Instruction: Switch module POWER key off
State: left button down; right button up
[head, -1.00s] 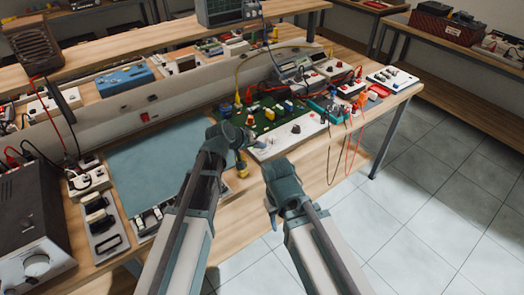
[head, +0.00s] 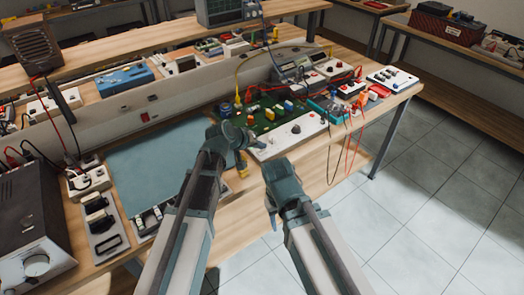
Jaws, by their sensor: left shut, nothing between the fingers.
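The module with a green circuit board (head: 262,117) and a white front panel (head: 283,139) lies on the bench at centre. A small dark knob (head: 296,128) shows on the white panel. Labels are too small to read, so I cannot tell which part is the POWER key. My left gripper (head: 243,158) is shut and empty at the left end of the white panel. Whether it touches the panel is unclear, and it hides that end. My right gripper (head: 272,206) hangs in front of the bench edge, apart from the module. Its finger gap is not clear.
A blue-grey mat (head: 155,167) lies left of the module. A teal meter (head: 328,109) with red leads and other boxes crowd the right. A grey instrument (head: 30,225) stands at the far left. Orange leads hang over the bench's front edge.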

aim_at(260, 153)
pick_arm(q)
jog(key=shift+f+b, duration=0.45)
jog(key=shift+b, duration=0.05)
jog(key=shift+r, duration=0.1)
jog(key=shift+r+p, duration=0.4)
jog(key=shift+p, duration=0.1)
dwell(0.3)
notch_tip(260, 153, up, 6)
jog(key=p, duration=0.6)
